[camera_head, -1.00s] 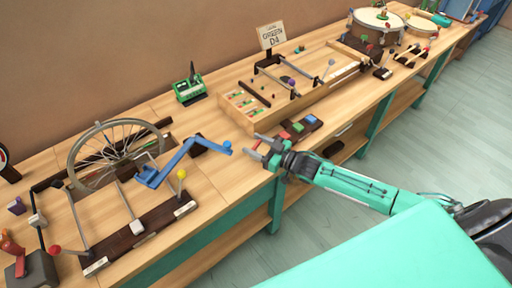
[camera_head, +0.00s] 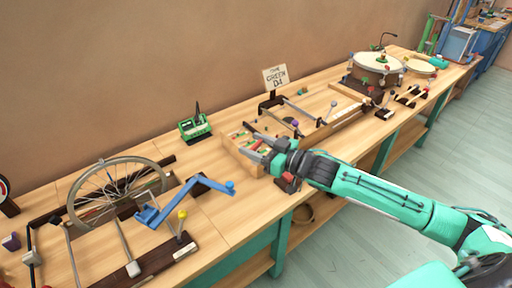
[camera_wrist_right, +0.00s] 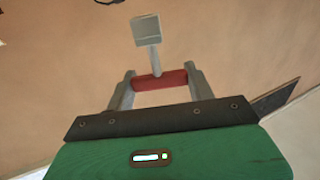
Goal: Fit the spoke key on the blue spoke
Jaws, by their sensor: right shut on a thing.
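My right gripper (camera_head: 256,146) is above the near end of the wooden box on the bench. In the right wrist view its two fingers are shut on a red bar (camera_wrist_right: 160,81). A thin grey stem rises from the bar to a square grey head (camera_wrist_right: 146,29); this looks like the spoke key. The spoked wheel (camera_head: 73,207) stands at the left of the bench, well apart from my gripper. I cannot tell which spoke is blue. My left gripper is out of view.
A blue crank (camera_head: 209,184) stands between the wheel and my right gripper. A yellow-knobbed lever (camera_head: 181,226) is in front of it. A green device (camera_head: 194,127) sits behind. A "Green D4" sign (camera_head: 275,78) and a drum (camera_head: 377,70) are farther right.

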